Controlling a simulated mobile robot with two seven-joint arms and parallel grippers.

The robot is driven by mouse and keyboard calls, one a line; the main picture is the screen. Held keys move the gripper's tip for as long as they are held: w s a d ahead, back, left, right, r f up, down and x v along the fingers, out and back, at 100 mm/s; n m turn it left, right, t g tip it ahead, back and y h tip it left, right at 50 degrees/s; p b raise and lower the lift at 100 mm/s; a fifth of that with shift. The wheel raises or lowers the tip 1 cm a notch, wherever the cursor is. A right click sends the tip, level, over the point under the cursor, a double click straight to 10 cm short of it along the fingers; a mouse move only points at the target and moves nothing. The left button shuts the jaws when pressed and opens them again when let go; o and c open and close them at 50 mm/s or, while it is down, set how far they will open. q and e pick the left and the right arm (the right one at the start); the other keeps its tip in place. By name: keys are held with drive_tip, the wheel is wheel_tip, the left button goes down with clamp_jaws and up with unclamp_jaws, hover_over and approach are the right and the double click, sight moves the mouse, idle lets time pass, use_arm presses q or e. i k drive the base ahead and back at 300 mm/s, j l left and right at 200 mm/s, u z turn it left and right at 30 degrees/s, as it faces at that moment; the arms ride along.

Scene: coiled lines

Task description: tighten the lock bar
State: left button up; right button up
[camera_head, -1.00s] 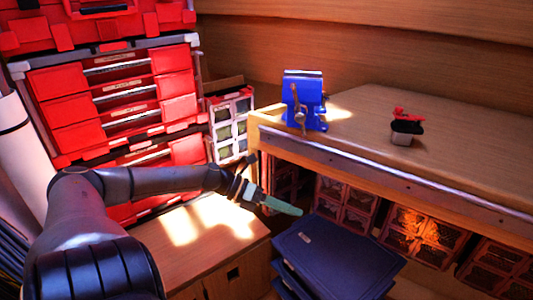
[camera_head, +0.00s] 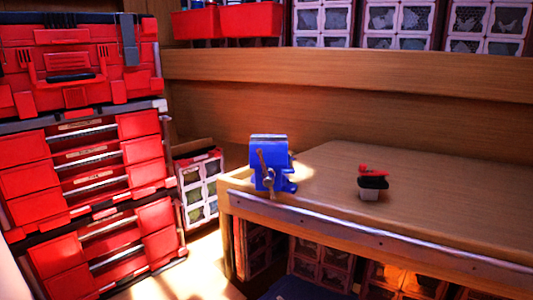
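A blue bench vise (camera_head: 270,164) stands at the left end of the wooden workbench (camera_head: 430,195). A brownish bar with a round hub, which looks like the lock bar (camera_head: 266,171), sits on the vise's front face and is tilted off upright. Neither of my grippers is in the view.
A small black and grey item with a red top (camera_head: 373,184) sits on the bench right of the vise. A red tool chest (camera_head: 90,190) stands at the left. Crates with clear fronts (camera_head: 198,186) stand between chest and bench. The bench top is otherwise clear.

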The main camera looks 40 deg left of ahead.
sight(291, 158)
drive_tip(key=i+u, duration=0.1)
drive_tip(key=u, duration=1.4)
